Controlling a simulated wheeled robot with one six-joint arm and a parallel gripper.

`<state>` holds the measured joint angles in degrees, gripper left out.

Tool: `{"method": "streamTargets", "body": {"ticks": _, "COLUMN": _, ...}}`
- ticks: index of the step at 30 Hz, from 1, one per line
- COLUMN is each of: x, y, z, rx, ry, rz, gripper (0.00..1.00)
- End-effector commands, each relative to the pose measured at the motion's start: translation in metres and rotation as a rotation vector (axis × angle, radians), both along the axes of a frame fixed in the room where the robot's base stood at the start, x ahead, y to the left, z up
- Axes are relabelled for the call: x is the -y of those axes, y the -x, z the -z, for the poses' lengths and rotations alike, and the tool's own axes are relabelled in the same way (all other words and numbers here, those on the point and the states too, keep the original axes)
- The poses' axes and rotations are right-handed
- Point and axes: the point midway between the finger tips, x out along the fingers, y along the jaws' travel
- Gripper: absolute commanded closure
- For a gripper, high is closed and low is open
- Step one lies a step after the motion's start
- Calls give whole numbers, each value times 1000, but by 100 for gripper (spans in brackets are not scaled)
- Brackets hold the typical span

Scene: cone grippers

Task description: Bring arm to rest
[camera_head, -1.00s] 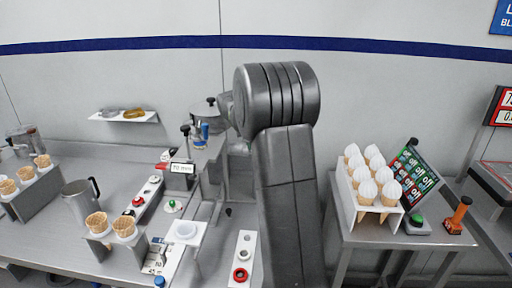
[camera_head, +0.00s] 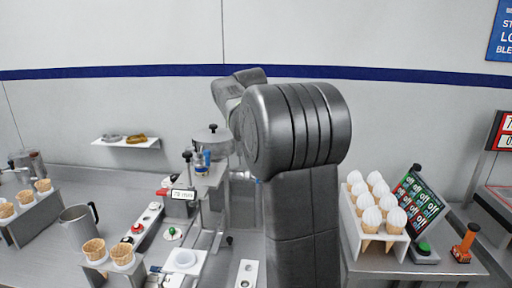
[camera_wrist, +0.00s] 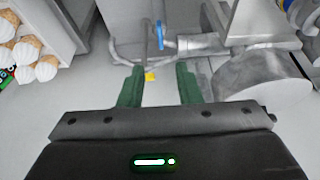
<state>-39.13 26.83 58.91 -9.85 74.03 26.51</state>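My gripper shows in the wrist view (camera_wrist: 160,88), with two green fingers spread apart and nothing between them. Grey floor and a small yellow patch (camera_wrist: 150,76) show beyond the fingertips. In the head view my dark grey arm stands upright right of the middle, its upper part bent back to the left, and the gripper itself is hidden behind it. In the wrist view a blue-handled valve on a pipe (camera_wrist: 161,36) lies ahead of the fingers, apart from them. A grey rounded metal body (camera_wrist: 262,82) lies to the right.
A rack of white-topped cones (camera_head: 377,216) stands on the right table beside a sign board (camera_head: 418,203) and an orange tool (camera_head: 465,243). The left counter holds a metal pitcher (camera_head: 78,225), empty cones (camera_head: 94,249) and a machine (camera_head: 212,142). A wall shelf (camera_head: 127,143) hangs behind.

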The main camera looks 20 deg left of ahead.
Motion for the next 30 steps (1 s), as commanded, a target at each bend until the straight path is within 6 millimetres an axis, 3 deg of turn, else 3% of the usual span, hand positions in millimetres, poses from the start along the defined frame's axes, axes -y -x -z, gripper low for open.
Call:
{"method": "streamTargets", "body": {"ticks": 8, "x": -1, "y": -6, "z": 15, "rx": -2, "ry": 1, "rz": 0, "gripper": 69}}
{"method": "streamTargets", "body": {"ticks": 21, "x": -8, "y": -37, "z": 92, "rx": -2, "ry": 3, "rz": 1, "gripper": 69}}
{"method": "streamTargets", "body": {"ticks": 30, "x": -12, "y": -51, "z": 126, "rx": 0, "ry": 0, "rz": 0, "gripper": 69}}
